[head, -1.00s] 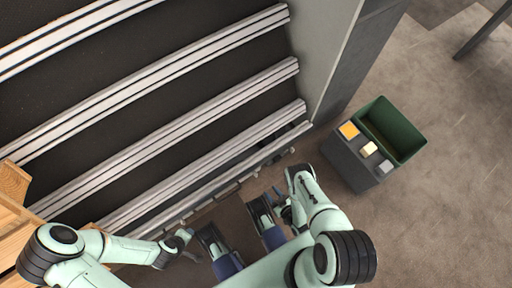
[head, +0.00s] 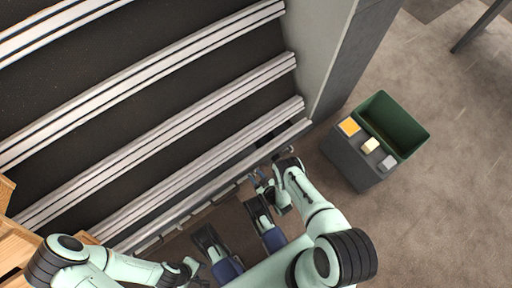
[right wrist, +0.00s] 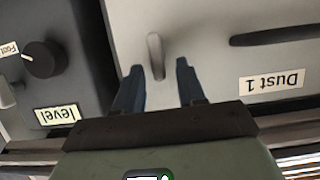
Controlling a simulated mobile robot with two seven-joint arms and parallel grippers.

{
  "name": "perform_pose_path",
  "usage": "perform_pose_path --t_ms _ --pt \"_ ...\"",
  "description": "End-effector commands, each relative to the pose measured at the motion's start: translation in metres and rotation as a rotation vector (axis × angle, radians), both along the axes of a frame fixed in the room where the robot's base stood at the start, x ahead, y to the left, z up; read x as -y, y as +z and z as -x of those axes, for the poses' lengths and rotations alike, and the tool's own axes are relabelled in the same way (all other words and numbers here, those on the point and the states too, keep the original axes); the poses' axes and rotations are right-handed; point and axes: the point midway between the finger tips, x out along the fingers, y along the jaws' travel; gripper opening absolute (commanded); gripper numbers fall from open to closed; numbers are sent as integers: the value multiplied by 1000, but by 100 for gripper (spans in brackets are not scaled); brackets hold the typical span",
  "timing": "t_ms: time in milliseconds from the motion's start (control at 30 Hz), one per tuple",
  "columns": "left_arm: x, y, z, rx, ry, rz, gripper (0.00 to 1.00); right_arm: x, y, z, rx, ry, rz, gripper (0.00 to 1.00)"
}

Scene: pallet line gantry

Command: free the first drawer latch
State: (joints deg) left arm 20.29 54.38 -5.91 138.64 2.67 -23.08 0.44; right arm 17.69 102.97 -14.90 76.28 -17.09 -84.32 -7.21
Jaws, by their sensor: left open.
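In the right wrist view, a pale drawer front (right wrist: 220,45) bears an upside-down "Dust 1" label. A small grey upright latch (right wrist: 155,55) sticks out near its left edge. My right gripper (right wrist: 161,75) is open, with its two dark fingertips pointing at the drawer front, one on each side of the latch's lower end. I cannot tell whether either finger touches it. In the head view my right gripper (head: 262,182) is at the machine's lower edge, and the latch cannot be made out. My left gripper (head: 192,270) is open and empty, low in the picture.
A dark knob (right wrist: 44,57) with a "level" label sits on the grey panel left of the drawer. The drawer has a dark handle slot (right wrist: 290,36). A green bin (head: 398,122) and a grey stand (head: 350,160) with small blocks are at right. Wooden crates (head: 15,235) are at left.

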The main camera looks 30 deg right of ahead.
Motion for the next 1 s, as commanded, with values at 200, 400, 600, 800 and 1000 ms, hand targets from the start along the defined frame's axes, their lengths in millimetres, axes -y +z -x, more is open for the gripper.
perform_pose_path --t_ms 200,400,600,800,1000 --pt "0 0 0 0 -1 0 43 0 0 0 0 0 0 14" --pt "0 0 0 2 -1 0 43 0 0 0 0 0 0 0" --pt "0 0 0 2 -1 0 43 1 0 1 -2 1 -27 0" --pt "0 0 0 -1 -1 1 43 5 0 0 -10 -2 -124 0" --pt "0 -1 2 -6 0 1 43 9 -1 0 -20 -2 -272 0"
